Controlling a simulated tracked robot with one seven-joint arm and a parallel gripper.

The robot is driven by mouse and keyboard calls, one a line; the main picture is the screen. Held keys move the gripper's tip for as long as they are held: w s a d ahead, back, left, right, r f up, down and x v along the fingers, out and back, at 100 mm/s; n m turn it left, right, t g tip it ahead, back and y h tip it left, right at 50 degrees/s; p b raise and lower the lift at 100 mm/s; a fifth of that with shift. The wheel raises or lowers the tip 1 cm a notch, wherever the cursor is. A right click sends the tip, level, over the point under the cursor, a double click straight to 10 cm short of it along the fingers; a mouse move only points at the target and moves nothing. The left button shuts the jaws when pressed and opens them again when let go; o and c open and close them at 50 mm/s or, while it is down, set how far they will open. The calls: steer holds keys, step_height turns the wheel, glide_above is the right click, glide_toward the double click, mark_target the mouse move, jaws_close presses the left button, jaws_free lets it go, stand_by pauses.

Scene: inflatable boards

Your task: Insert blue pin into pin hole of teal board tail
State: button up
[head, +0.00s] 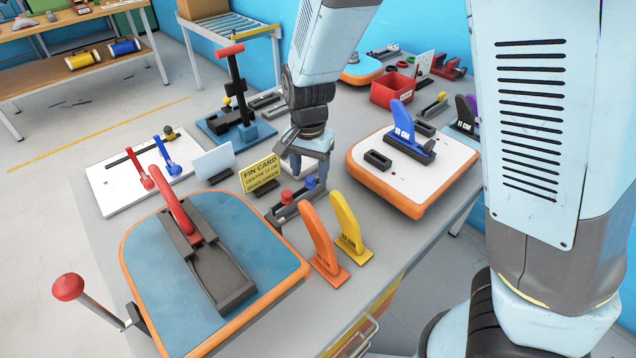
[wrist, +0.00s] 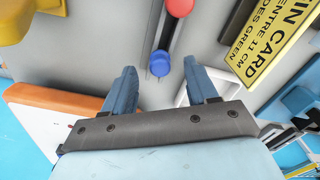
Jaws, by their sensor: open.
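The blue pin (head: 311,183) stands in a dark rack (head: 296,203) beside a red-headed pin (head: 287,196). In the wrist view the blue pin's round head (wrist: 159,64) shows just beyond the gap between my fingertips, apart from both. My gripper (head: 306,172) is open and empty, over the rack's blue end; it also shows in the wrist view (wrist: 162,82). The teal board tail (head: 145,250), with an orange rim, lies at front left. A dark fin box (head: 222,278) with a red upright fin (head: 176,210) sits on it. I cannot make out its pin hole.
A yellow fin card (head: 260,175) stands close behind the rack. Orange (head: 318,240) and yellow (head: 350,230) fins stand in front, near the table edge. A white-topped board (head: 440,180) with a blue fin lies to the right. A red-knobbed lever (head: 68,287) rises beside the teal board.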

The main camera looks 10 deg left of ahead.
mark_target(311, 186)
steer(key=shift+f, duration=1.1)
jaws_close()
